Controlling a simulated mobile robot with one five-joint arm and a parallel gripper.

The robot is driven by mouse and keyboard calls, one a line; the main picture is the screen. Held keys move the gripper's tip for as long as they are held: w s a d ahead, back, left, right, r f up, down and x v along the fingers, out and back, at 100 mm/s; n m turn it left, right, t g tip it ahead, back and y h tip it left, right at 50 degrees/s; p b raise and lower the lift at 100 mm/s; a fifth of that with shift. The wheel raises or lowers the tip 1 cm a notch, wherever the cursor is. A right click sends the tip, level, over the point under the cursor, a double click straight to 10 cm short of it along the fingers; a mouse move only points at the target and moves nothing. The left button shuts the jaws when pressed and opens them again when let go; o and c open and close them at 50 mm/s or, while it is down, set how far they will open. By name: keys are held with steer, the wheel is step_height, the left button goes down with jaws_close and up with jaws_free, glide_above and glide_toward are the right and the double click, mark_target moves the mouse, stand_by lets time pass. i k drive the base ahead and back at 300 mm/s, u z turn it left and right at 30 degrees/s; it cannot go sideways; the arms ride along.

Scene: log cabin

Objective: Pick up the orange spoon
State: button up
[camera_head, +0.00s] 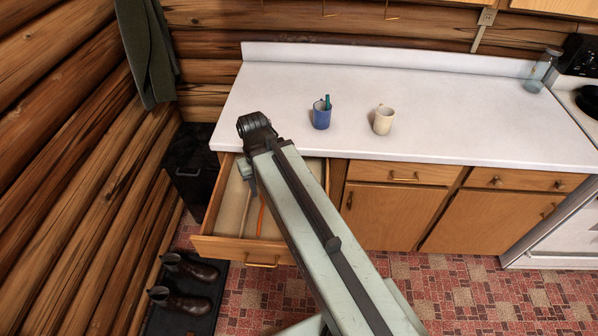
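An orange spoon (261,220) lies in an open wooden drawer (222,246) below the left end of the counter. Only a thin orange length of it shows; the rest is hidden behind my arm. My arm reaches over the drawer from the lower right. My gripper (252,186) hangs down from the arm's end, over the drawer and behind the arm. It is small and mostly hidden, so I cannot tell whether its fingers are open or shut. It appears apart from the visible part of the spoon.
A white counter (450,110) holds a blue mug (321,117) with a teal item in it, a cream mug (383,121) and a glass jar (539,74). A black box (190,185) and boots (185,300) are at the left. Red tiled floor is clear at the lower right.

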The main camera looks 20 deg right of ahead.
mark_target(260, 219)
steer(key=u, duration=0.4)
steer(key=k, duration=1.3)
steer(key=u, duration=1.15)
steer(key=i, duration=1.2)
steer(key=u, duration=0.35)
